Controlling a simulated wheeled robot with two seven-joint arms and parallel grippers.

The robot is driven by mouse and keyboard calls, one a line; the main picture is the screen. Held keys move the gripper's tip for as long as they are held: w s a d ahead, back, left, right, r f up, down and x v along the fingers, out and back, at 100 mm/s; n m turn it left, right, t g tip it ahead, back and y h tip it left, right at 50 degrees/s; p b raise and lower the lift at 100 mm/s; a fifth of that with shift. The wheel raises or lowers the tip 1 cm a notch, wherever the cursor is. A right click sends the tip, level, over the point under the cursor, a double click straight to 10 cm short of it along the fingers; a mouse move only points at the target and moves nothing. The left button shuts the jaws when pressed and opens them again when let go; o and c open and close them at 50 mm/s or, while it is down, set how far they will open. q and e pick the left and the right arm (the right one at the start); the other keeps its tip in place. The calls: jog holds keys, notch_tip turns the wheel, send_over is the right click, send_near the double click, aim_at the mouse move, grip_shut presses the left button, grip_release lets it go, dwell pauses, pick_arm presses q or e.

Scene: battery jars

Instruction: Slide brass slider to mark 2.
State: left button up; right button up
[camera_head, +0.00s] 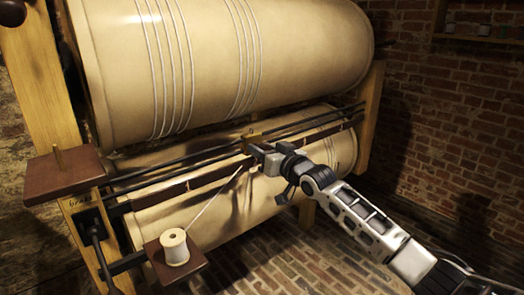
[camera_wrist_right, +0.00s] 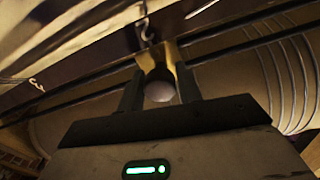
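The brass slider (camera_head: 252,135) sits on the dark twin rails that run across the front of the machine between the two large cream drums. My right gripper (camera_head: 262,152) is at the slider from the front right. In the right wrist view, the gripper (camera_wrist_right: 160,88) has its dark fingers on either side of the brass slider (camera_wrist_right: 172,52), with no clear gap, and a pale round knob (camera_wrist_right: 160,91) between them. Small pale marks (camera_wrist_right: 143,30) show along the strip by the rails, but I cannot read their numbers. My left gripper is out of view.
A white spool (camera_head: 174,247) stands on a small wooden shelf at lower left, and a pale thread runs from it up towards the slider. A brown wooden block with a peg (camera_head: 63,176) is at the left end. The upper drum (camera_head: 300,45) overhangs the rails.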

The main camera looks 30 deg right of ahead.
jog(key=shift+o, duration=1.2)
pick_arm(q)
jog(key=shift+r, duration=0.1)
pick_arm(e)
jog(key=shift+s, duration=0.15)
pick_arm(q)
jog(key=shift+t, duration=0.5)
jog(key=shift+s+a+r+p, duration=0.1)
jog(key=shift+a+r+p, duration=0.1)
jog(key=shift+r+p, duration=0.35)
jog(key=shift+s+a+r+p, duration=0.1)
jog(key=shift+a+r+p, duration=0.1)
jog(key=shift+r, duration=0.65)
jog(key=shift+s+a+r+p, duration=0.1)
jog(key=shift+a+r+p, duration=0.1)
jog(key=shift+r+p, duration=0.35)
pick_arm(e)
jog(key=s+d, duration=0.3)
jog(key=s, duration=1.2)
jog(key=shift+s, duration=0.15)
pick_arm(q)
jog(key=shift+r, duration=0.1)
